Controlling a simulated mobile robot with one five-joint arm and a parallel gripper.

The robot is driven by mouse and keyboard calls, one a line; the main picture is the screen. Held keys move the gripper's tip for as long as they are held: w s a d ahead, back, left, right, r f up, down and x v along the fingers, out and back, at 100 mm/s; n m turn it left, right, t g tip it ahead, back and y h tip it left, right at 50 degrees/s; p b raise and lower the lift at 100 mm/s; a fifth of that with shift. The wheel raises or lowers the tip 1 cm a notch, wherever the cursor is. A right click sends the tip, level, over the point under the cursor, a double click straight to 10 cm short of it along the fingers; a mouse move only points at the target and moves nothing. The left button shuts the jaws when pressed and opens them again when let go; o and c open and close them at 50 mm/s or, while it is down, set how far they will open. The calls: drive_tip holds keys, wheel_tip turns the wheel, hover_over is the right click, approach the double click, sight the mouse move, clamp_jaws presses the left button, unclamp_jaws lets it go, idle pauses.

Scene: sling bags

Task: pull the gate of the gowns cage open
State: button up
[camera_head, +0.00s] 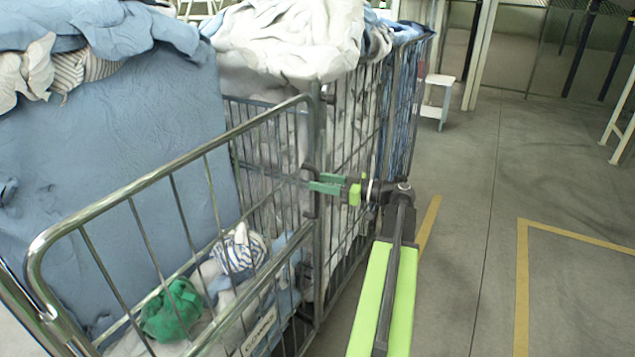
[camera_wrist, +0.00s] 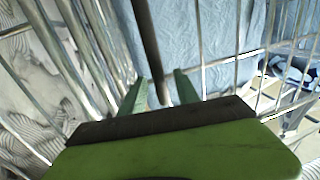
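The gate (camera_head: 160,178) is a barred metal panel with a rounded top rail, across the front of a cage in the head view. A dark upright handle (camera_head: 311,208) sits at its right end, by the cage's corner post. My gripper (camera_head: 312,182) is at this handle, reaching in from the right. In the wrist view the handle (camera_wrist: 148,40) is a dark bar running down between my two green fingers (camera_wrist: 161,90). The fingers are apart, with a gap on each side of the bar. A small label plate (camera_head: 258,333) is on the gate's lower part; its text is unreadable.
Blue cloth, a green bundle (camera_head: 172,310) and striped cloth (camera_head: 240,252) lie behind the gate. Another barred cage heaped with white cloth (camera_head: 290,40) stands behind. The floor (camera_head: 465,230) to the right is clear, with yellow lines. A small white stool (camera_head: 437,100) stands farther back.

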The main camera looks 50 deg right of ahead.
drive_tip(key=shift+w+a, duration=0.25)
drive_tip(key=shift+w, duration=0.25)
drive_tip(key=shift+c, duration=0.4)
clamp_jaws()
idle(0.7)
